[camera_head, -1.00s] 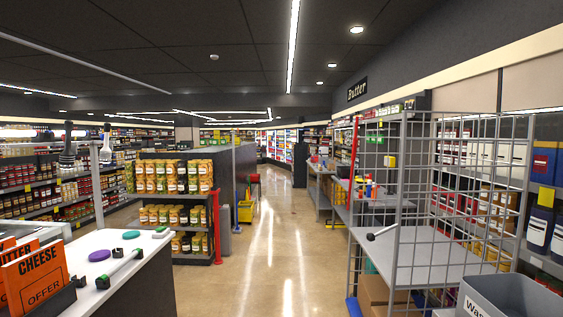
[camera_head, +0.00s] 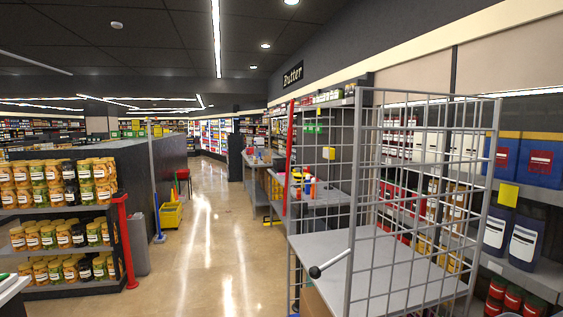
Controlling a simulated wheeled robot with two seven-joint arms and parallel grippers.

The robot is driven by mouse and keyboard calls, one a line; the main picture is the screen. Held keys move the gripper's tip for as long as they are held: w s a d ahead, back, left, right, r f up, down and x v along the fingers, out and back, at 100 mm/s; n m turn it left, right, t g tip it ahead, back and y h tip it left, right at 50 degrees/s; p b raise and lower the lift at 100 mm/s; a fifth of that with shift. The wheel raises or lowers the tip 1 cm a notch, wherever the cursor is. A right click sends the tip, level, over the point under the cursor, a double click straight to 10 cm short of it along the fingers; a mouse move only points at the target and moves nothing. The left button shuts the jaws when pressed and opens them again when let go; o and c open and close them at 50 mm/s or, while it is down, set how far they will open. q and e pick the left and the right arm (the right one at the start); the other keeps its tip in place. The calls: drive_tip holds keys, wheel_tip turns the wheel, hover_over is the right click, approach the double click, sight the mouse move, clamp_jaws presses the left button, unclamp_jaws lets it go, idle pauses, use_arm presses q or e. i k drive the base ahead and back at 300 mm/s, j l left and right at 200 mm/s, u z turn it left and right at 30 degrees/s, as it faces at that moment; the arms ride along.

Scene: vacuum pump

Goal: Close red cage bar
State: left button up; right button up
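A red bar (camera_head: 288,155) stands nearly upright, leaning slightly, at the far left side of a grey wire-mesh cage (camera_head: 352,200). I cannot tell how its ends are fastened. A grey shelf (camera_head: 385,275) lies behind the mesh. Neither of my grippers is in view.
A clear, shiny aisle floor (camera_head: 200,225) runs ahead, left of the cage. Jar shelves (camera_head: 60,285) with a red post (camera_head: 124,240) stand at left. A yellow bucket (camera_head: 171,215) stands farther back. Stocked shelves (camera_head: 530,270) line the right.

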sight(290, 134)
drive_tip(key=i+j, duration=0.2)
drive_tip(key=i, duration=0.25)
drive_tip(key=i+j, duration=0.15)
drive_tip(key=i, duration=0.25)
drive_tip(key=z, duration=0.05)
